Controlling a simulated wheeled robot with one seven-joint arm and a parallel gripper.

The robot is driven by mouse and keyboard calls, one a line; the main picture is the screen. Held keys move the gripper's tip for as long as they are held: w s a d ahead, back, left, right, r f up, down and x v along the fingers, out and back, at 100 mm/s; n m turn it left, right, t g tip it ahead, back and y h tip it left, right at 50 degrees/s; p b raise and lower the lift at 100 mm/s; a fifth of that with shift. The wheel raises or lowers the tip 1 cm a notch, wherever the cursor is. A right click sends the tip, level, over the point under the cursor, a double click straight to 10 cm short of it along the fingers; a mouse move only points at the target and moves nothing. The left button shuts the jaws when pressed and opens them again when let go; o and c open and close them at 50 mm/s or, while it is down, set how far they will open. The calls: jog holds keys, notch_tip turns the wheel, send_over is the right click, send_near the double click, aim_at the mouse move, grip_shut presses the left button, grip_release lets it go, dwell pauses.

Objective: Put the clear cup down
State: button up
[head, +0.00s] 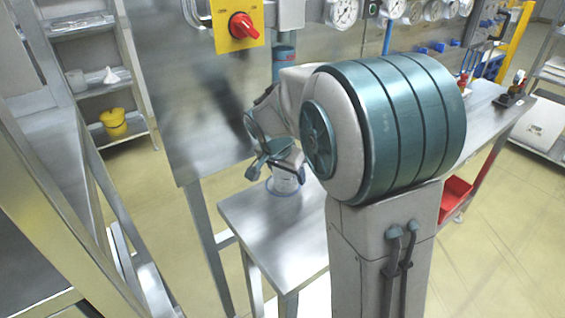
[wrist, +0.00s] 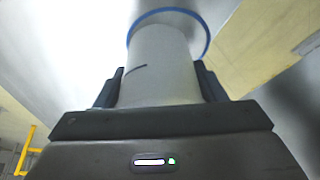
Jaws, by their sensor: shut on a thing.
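The clear cup (head: 285,182) is whitish and see-through, with a wider blue-edged rim at its lower end in the head view. In the wrist view the cup (wrist: 158,68) stands between the two dark fingers, with its blue rim at the far end. My gripper (head: 277,160) is shut on the cup's side; in the wrist view my gripper (wrist: 160,88) has one finger on each side of it. The cup is at the metal table (head: 265,232), close over its top or touching it; I cannot tell which. My arm hides part of the table behind the cup.
The table's front left part is bare. A steel panel with a yellow plate and red knob (head: 240,25) rises behind it. A metal frame (head: 60,180) stands left. A red bin (head: 455,195) lies below the right bench (head: 490,115).

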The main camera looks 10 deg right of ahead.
jog(key=shift+w+a, duration=0.3)
jog(key=shift+w, duration=0.45)
jog(key=shift+w+d+f, duration=0.1)
jog(key=shift+w+f, duration=0.05)
jog(key=shift+s, duration=0.35)
jog(key=shift+f, duration=0.1)
jog(key=o, duration=0.9)
jog(key=shift+o, duration=0.2)
